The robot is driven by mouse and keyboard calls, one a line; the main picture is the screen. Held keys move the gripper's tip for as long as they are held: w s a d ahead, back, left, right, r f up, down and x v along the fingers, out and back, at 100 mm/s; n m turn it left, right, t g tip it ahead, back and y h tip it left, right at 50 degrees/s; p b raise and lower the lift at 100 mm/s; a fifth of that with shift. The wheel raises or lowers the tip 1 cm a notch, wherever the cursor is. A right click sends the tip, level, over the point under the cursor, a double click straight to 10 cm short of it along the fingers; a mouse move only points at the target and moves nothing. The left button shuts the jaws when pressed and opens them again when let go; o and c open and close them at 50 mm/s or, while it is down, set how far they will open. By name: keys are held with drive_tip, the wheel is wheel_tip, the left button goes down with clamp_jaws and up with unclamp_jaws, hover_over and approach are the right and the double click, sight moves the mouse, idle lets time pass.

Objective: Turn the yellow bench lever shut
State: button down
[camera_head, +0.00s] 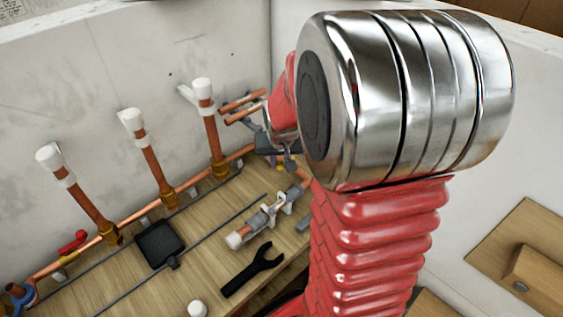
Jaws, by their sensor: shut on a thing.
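My gripper (286,160) is at the back corner of the wooden bench, partly hidden behind my silver and red arm. Its dark jaws are shut around a small yellow piece, the yellow bench lever (281,167). Only a little of the lever shows, so its angle and the valve under it cannot be made out.
Several white-capped copper risers (153,160) stand along a copper pipe at the wall. A red lever (75,242) and a blue handle (25,297) are at left. A black tray (160,243), a valve assembly (268,215) and a black wrench (253,270) lie on the bench.

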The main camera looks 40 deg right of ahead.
drive_tip(key=shift+w+m, duration=0.2)
drive_tip(key=shift+m, duration=0.1)
drive_tip(key=shift+w+a+m, duration=0.1)
drive_tip(key=shift+w+m, duration=0.1)
drive_tip(key=shift+m, duration=0.2)
drive_tip(key=shift+h, duration=0.3)
drive_tip(key=c, duration=1.6)
unclamp_jaws()
drive_tip(key=shift+r, duration=0.15)
drive_tip(key=v, duration=1.3)
drive_tip(key=shift+a+r, duration=0.1)
drive_tip(key=shift+r, duration=0.15)
